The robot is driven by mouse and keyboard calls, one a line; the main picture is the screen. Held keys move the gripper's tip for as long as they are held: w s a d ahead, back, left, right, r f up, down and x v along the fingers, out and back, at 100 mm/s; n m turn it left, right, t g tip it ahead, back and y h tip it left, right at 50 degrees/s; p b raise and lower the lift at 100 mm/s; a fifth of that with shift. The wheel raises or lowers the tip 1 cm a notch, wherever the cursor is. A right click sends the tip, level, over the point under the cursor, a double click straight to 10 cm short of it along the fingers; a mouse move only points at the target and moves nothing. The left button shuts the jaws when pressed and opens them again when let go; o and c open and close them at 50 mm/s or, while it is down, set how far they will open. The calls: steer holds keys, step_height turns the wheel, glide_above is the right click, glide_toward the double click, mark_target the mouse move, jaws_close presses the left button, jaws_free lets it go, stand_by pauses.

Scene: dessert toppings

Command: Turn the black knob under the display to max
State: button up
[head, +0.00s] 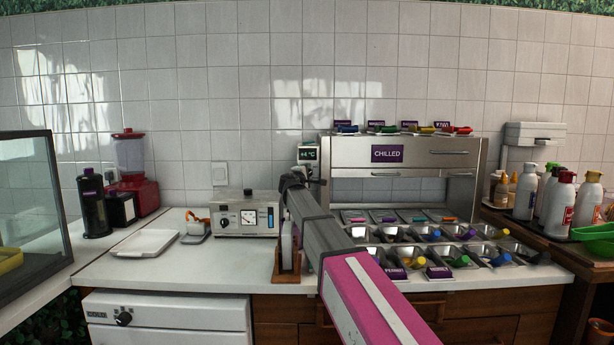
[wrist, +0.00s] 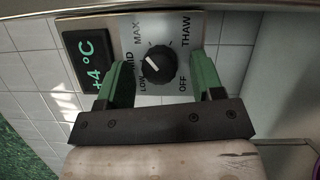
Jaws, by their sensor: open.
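The black knob (wrist: 157,66) is on a metal panel (wrist: 205,25) in the wrist view, with OFF, LOW, MID, MAX and THAW printed around it. Its white mark points up and left in the picture, roughly between MID and MAX. The display (wrist: 88,58) beside it reads +4°C in green; in the head view the display (head: 308,154) is on the wall left of the chilled cabinet. My gripper (wrist: 160,62) is open, its green fingers on either side of the knob with gaps. The arm hides most of the knob's area in the head view.
The chilled cabinet (head: 345,152) stands right of the display, with topping bins below it. A wooden stand (head: 287,268) is beneath the arm. The left counter holds a white tray (head: 146,242).

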steer(key=c, duration=0.9)
steer(key=shift+m+g, duration=0.3)
steer(key=shift+m, duration=0.4)
steer(key=o, duration=0.9)
steer(key=v, duration=1)
steer(key=shift+s, duration=0.35)
steer(key=shift+a, duration=0.1)
